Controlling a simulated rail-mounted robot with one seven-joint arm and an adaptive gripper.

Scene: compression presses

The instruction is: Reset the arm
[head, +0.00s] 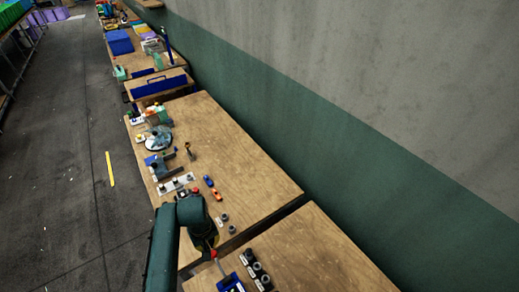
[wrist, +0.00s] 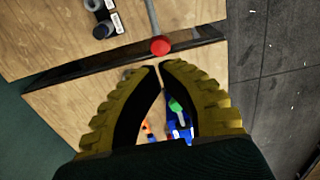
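My gripper (wrist: 161,68) shows large in the wrist view, with two curved yellow fingers and black inner pads. Its tips almost meet, and nothing shows held between them. In the head view my arm comes in from the lower left and the gripper (head: 206,243) is partly hidden at its end, over the gap between two wooden tables. A red ball knob (wrist: 160,46) on a grey rod lies just beyond the fingertips in the wrist view. The knob also shows in the head view (head: 213,253), beside my gripper. Whether they touch is unclear.
The rod belongs to a blue press (head: 230,283) on the near table (head: 310,255). Dark cylinders (head: 257,269) stand beside it. The middle table (head: 225,140) carries presses and small parts along its left side. A green-grey wall borders the right; open floor lies left.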

